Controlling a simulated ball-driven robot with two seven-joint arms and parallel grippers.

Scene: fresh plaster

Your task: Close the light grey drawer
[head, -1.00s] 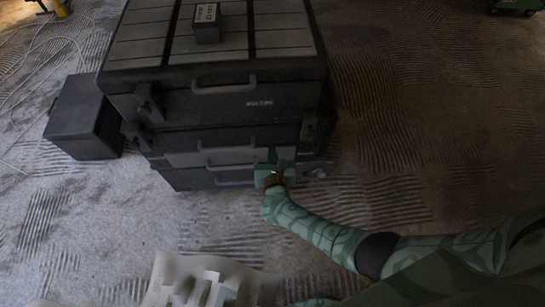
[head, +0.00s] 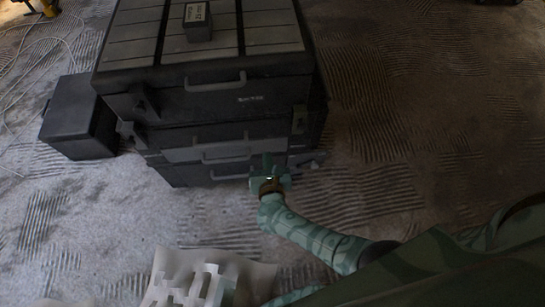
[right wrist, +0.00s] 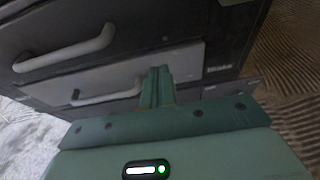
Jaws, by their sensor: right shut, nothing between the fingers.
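The light grey drawer (head: 185,155) is low in the dark cabinet (head: 115,85), its front paler than those around it. In the right wrist view the light grey drawer (right wrist: 190,67) shows its pale handle (right wrist: 108,94). I cannot tell how far it stands out. My right gripper (head: 268,163) is at the right part of its front, pointing at the cabinet. In the right wrist view the shut green fingers (right wrist: 157,84) overlap the light grey front, right of the handle; contact is unclear. They hold nothing. My left gripper is not in view.
A dark drawer with a pale handle (right wrist: 65,50) is above the light grey one. A small dark box (head: 197,22) sits on the cabinet top. A dark bin (head: 75,120) stands at the left. A crumpled pale sheet (head: 195,280) lies in front. The floor at the right is clear.

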